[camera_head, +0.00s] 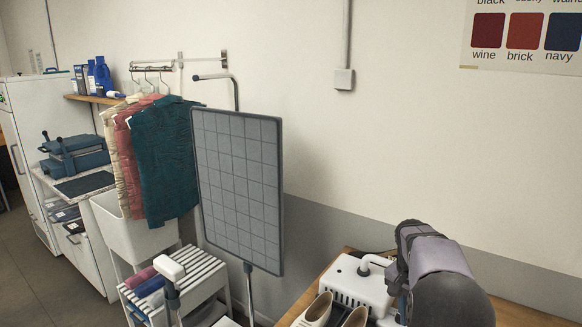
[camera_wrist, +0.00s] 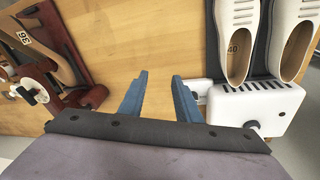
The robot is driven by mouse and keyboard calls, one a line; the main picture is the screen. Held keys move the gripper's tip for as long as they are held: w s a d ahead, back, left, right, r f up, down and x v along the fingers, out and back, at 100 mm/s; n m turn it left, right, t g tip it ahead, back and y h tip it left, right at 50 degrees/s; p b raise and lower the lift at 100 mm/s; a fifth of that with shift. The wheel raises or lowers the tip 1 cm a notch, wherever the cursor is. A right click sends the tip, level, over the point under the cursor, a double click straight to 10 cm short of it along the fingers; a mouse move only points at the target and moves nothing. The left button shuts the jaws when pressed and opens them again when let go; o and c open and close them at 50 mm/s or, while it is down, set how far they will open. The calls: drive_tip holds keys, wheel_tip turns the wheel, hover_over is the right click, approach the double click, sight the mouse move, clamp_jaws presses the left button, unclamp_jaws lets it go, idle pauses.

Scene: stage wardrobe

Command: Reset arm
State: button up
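My gripper (camera_wrist: 160,76) shows in the wrist view as two blue fingers, spread apart with bare wooden tabletop (camera_wrist: 140,40) between and beyond them. It is open and holds nothing. In the head view my arm (camera_head: 440,275) is at the lower right, above the wooden table, and its fingers are mostly hidden there.
Close to the right finger, a white slotted unit (camera_wrist: 255,105) stands by a pair of pale shoes (camera_wrist: 238,45). A dark red device (camera_wrist: 85,98) with a shoe tagged 36 is left. A gridded panel (camera_head: 237,190) and hanging garments (camera_head: 165,160) stand farther left.

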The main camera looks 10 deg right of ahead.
drive_tip(key=s+a+f+n+y, duration=0.1)
drive_tip(key=s+a+n, duration=0.2)
drive_tip(key=a, duration=0.5)
drive_tip(key=s+a+f+n, duration=0.1)
drive_tip(key=s+a+n, duration=0.25)
drive_tip(key=a, duration=0.35)
drive_tip(key=s+a+f+n, duration=0.2)
drive_tip(key=s+a+n, duration=0.1)
drive_tip(key=s+a, duration=0.2)
drive_tip(key=s+a+f+n+y, duration=0.1)
drive_tip(key=s+a+f+n, duration=0.1)
drive_tip(key=s+a, duration=0.3)
drive_tip(key=s+n, duration=0.1)
drive_tip(key=s, duration=0.2)
drive_tip(key=shift+s+a, duration=0.2)
drive_tip(key=shift+a, duration=0.05)
drive_tip(key=shift+o, duration=0.3)
